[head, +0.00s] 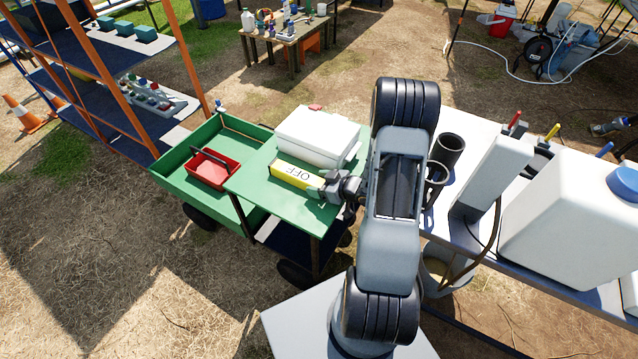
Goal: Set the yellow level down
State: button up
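The yellow level (284,171) is a bar with a pale face and dark lettering, seen in the head view. It is over the green tabletop of the cart (262,198), in front of a white case. My gripper (320,191) comes from the right and is closed around the level's right end, hiding that end. I cannot tell whether the level's underside touches the green top or hangs just above it.
The white case (312,135) is close behind the level. A red tray (212,169) lies in the green cart bed at left. A white table with a dark cup (447,150) and a large white container (570,215) is at right. The green top's front is bare.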

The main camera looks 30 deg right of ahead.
jog(key=shift+o, duration=0.6)
jog(key=shift+r, duration=0.1)
